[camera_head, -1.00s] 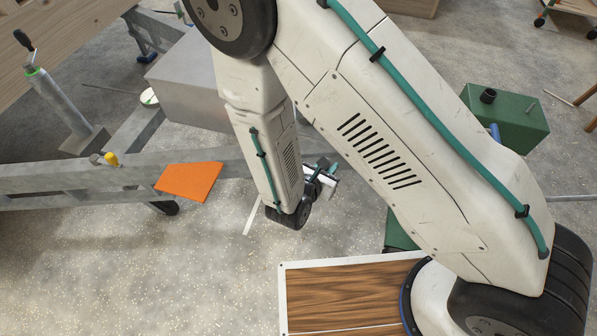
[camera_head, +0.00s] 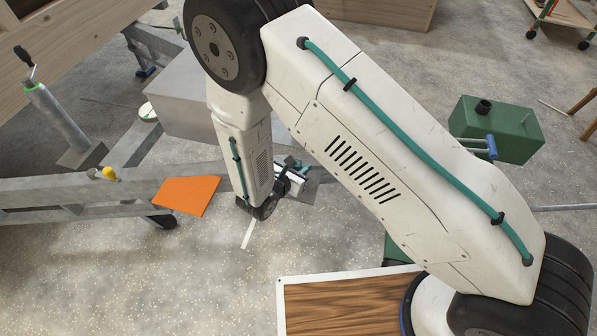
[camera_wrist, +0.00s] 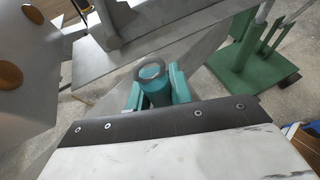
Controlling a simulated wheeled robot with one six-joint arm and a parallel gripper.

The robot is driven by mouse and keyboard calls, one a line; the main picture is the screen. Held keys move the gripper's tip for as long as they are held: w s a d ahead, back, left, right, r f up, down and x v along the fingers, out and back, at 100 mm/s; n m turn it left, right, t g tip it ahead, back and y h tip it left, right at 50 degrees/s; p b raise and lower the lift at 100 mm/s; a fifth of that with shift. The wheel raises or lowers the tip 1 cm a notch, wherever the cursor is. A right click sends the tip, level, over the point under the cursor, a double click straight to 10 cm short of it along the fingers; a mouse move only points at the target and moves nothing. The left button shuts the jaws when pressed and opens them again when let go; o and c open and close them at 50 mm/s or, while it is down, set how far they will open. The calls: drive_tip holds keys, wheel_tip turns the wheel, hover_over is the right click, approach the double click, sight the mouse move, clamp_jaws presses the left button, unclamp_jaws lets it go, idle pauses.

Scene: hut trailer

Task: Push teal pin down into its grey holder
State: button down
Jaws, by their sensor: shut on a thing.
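In the wrist view, the teal pin (camera_wrist: 157,92) is between the two teal fingers of my gripper (camera_wrist: 154,84), which are shut on it. A dark grey ring with a teal round face inside shows at the pin's far end. I cannot tell whether that ring is part of the pin or the grey holder. In the head view, my gripper (camera_head: 292,172) is beside the grey trailer frame, at the end of my down-reaching arm. It is small there and partly hidden by my wrist, and the pin cannot be made out.
An orange plate (camera_head: 187,195) lies by the grey trailer rail (camera_head: 60,190), which carries a yellow knob (camera_head: 110,174). A grey jack (camera_head: 58,118) stands at left. A green box (camera_head: 497,130) stands at right; a green stand (camera_wrist: 240,50) shows in the wrist view. Speckled floor in front is clear.

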drive_tip(key=shift+w+a+f, duration=0.2)
drive_tip(key=shift+w+a, duration=0.05)
drive_tip(key=shift+w, duration=0.3)
drive_tip(key=shift+f, duration=1.55)
drive_tip(key=c, duration=1.3)
unclamp_jaws()
drive_tip(key=shift+f, duration=0.1)
drive_tip(key=shift+o, duration=0.2)
drive_tip(key=shift+s+a, duration=0.1)
drive_tip(key=shift+s, duration=0.05)
drive_tip(key=v, duration=1.1)
drive_tip(key=shift+s+a+r, duration=0.15)
drive_tip(key=shift+s+r, duration=0.1)
drive_tip(key=shift+r, duration=0.15)
